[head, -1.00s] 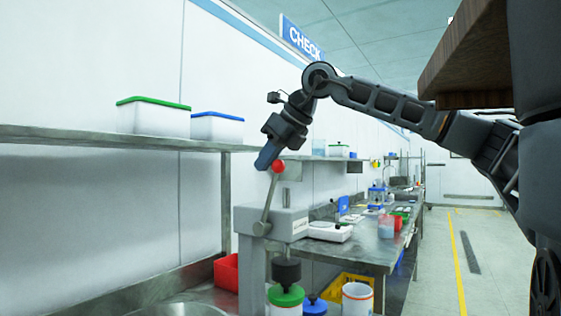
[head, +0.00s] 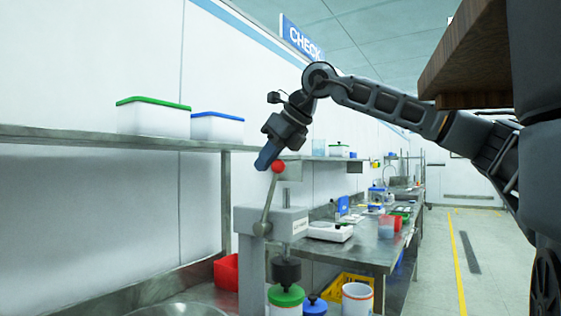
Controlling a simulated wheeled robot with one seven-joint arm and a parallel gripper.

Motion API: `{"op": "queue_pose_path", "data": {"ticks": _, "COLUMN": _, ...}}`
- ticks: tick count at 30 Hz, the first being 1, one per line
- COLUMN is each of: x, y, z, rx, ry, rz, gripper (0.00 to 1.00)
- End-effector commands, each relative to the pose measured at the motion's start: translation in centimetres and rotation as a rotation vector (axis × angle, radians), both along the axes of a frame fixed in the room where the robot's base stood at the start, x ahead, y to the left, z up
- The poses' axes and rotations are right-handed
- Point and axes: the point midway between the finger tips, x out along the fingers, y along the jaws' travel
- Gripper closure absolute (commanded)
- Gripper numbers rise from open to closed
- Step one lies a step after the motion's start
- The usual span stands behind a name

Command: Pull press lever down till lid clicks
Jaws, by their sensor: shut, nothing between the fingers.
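The grey press (head: 287,223) stands on the bench in the head view. Its lever (head: 268,207) points up with a slight tilt to the right and ends in a red ball knob (head: 278,167). My gripper (head: 263,163) is shut and empty, its tip just left of the knob; I cannot tell whether they touch. The dark press head (head: 287,270) is directly above a jar with a green lid (head: 286,295). I cannot tell whether the head touches the lid.
A red bin (head: 226,272) is left of the press. A blue-lidded container (head: 314,305) and a white tub (head: 357,298) stand right of the jar. A shelf with two lidded boxes (head: 153,118) is at the left.

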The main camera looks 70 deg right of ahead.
Motion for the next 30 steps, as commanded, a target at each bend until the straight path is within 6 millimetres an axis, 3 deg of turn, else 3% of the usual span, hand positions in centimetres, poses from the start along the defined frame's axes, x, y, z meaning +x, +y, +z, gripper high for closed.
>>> {"op": "queue_pose_path", "data": {"ticks": 30, "x": -2.5, "y": 0.5, "z": -1.4, "rx": 0.001, "ry": 0.0, "rz": -0.001, "gripper": 1.0}}
